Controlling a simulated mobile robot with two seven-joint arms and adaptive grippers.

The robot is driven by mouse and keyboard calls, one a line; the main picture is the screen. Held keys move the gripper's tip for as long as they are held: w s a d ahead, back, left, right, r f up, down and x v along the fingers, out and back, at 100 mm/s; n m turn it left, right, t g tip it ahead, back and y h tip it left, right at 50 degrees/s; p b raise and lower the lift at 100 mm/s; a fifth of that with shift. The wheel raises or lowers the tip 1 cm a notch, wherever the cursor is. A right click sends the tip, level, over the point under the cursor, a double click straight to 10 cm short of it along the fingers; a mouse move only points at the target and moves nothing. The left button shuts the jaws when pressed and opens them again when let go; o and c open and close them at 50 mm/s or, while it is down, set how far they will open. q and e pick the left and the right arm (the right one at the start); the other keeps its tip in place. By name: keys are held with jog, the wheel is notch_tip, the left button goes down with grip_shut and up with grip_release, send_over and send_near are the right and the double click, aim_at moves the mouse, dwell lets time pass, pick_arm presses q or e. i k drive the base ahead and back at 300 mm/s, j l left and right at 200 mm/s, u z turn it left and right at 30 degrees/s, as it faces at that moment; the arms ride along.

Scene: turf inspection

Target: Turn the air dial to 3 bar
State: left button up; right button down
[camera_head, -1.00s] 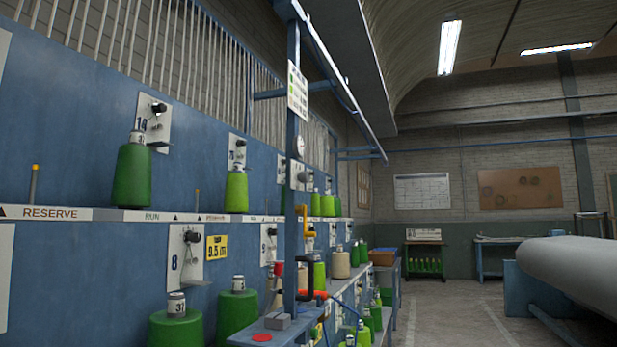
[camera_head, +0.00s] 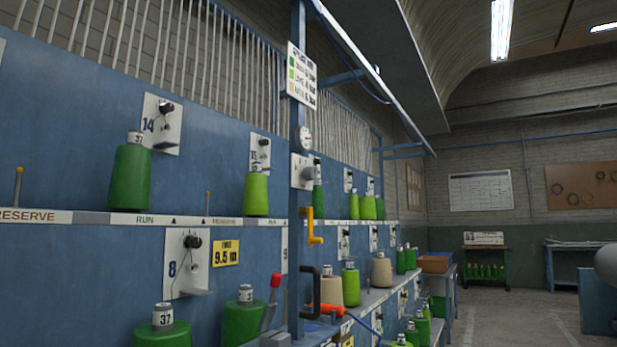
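A small round white gauge (camera_head: 305,137) is fixed to a blue post (camera_head: 297,70) in the middle of the view. Just below it, a pale plate (camera_head: 299,184) carries a grey round knob (camera_head: 308,174), which looks like the air dial. The gauge's needle and any marks around the knob are too small to read. Neither of my grippers is in view.
A yellow crank (camera_head: 313,230), a black handle (camera_head: 313,290), a red-topped lever (camera_head: 271,300) and an orange tool (camera_head: 326,311) sit around the post. A blue rack (camera_head: 60,160) with green cones lies left. Open floor (camera_head: 500,318) is at the right.

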aim_at(310, 174)
jog(key=i+l+u, duration=0.2)
jog(key=l, duration=0.25)
jog(key=l+u, duration=0.25)
jog(key=l, duration=0.2)
jog(key=i+l+u, duration=0.2)
jog(key=l, duration=0.3)
jog(key=k+j, duration=0.05)
jog(key=k, duration=0.05)
